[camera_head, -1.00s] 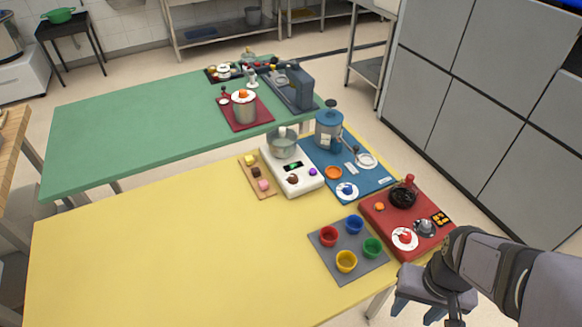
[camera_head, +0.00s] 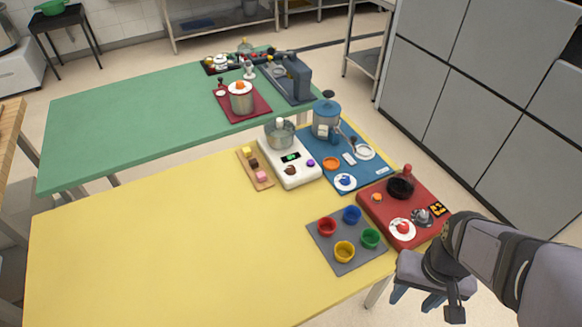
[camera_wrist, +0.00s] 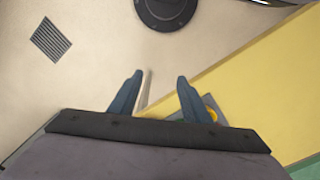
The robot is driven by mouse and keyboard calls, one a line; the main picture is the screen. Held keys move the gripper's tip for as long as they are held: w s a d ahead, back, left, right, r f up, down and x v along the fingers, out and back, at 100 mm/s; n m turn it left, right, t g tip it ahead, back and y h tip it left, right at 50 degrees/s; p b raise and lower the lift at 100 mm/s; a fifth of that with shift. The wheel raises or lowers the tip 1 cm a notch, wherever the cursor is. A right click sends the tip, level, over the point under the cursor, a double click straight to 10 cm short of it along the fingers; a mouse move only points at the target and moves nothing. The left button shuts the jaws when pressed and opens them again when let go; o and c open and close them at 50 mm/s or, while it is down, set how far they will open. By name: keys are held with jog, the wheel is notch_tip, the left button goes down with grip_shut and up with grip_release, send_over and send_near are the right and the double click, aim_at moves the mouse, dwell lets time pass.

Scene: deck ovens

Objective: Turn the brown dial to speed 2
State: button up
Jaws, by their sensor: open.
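The brown dial (camera_head: 290,170) is on the front of a white mixer-like appliance (camera_head: 294,178) on the yellow table. A small green-lit display (camera_head: 291,157) and a purple knob (camera_head: 310,163) are beside it. Any speed marks are too small to read. A metal pot (camera_head: 279,136) stands on top of the appliance. My gripper (camera_head: 417,298) is open and empty, off the table's right edge and well away from the dial. In the wrist view its two fingers (camera_wrist: 160,76) are apart; the dial does not show there.
A grey mat (camera_head: 346,262) with coloured cups and a red board (camera_head: 376,217) with a black bowl lie nearest my gripper. A blue board (camera_head: 372,178) with a blue machine is right of the appliance. The yellow table's left part (camera_head: 150,250) is clear.

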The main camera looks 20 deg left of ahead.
jog(key=w+d+n+t+h+b, duration=0.35)
jog(key=w+n+b, duration=0.55)
jog(key=w, duration=0.4)
jog(key=w+a+r+n+t+b, duration=0.1)
jog(key=w+a+n+t+b, duration=0.35)
jog(key=w, duration=0.25)
jog(key=w+a+n+t+b, duration=0.35)
jog(key=w+n+b, duration=0.2)
jog(key=w, duration=0.25)
notch_tip(320, 180, up, 2)
jog(key=n+t+y+b, duration=0.5)
jog(key=n+y+b, duration=0.5)
jog(key=n+b, duration=0.85)
send_over(291, 171)
jog(key=s+d+p, duration=0.1)
jog(key=p, duration=0.2)
jog(key=n, duration=0.3)
jog(key=shift+y, duration=0.25)
jog(key=f, duration=0.4)
jog(key=shift+s+a+f, duration=0.2)
jog(key=shift+s, duration=0.05)
jog(key=shift+f, duration=1)
notch_tip(291, 171, down, 6)
jog(key=shift+f+b, duration=0.1)
jog(key=shift+b, duration=0.45)
jog(key=shift+r+x, duration=0.2)
jog(key=shift+x, duration=0.65)
jog(key=shift+w+a, duration=0.15)
jog(key=shift+w, duration=0.45)
